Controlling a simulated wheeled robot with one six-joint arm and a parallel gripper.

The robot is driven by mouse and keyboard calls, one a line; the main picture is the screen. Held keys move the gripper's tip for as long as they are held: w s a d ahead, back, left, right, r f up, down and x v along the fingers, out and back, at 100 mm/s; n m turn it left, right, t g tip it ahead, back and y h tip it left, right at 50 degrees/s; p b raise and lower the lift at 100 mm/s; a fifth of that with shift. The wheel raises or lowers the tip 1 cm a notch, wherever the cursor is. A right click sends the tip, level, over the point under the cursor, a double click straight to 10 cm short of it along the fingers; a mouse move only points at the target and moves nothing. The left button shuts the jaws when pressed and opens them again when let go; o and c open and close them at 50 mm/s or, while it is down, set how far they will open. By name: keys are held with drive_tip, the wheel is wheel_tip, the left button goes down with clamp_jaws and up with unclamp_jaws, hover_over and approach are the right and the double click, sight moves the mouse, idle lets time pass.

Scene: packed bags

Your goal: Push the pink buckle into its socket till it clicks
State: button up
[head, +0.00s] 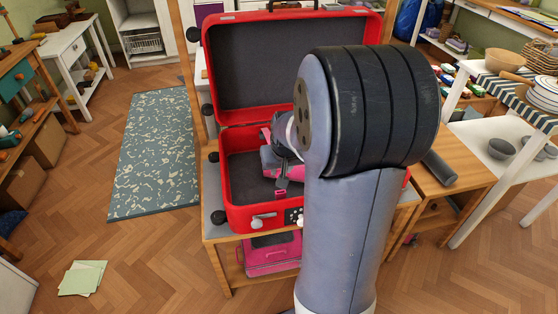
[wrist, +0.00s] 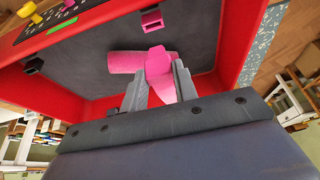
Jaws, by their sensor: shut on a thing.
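The pink buckle (wrist: 158,60) is held between the fingertips of my gripper (wrist: 159,86), its flat tip pointing toward the top of the wrist view. In the head view my gripper (head: 283,180) is down inside the open red suitcase (head: 236,218), with pink parts close by.
A pink roll (wrist: 125,62) lies on the dark case floor beside the buckle. A black socket (wrist: 33,66) is on the wall at left. Yellow and pink knobs (wrist: 68,4) are at the top left. The raised lid (head: 290,62) stands behind. A pink bag (head: 270,256) is on the shelf below.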

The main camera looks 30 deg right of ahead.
drive_tip(key=b, duration=0.4)
hover_over(281, 193)
drive_tip(key=shift+f, duration=2.2)
drive_tip(key=shift+f+b, duration=0.85)
drive_tip(key=shift+f, duration=0.6)
drive_tip(key=o, duration=1)
drive_tip(key=shift+r, duration=0.1)
drive_tip(key=p+v, duration=0.2)
drive_tip(key=v, duration=0.8)
drive_tip(key=shift+s+r+p, duration=0.25)
drive_tip(key=shift+r+p, duration=0.05)
drive_tip(key=shift+p, duration=0.05)
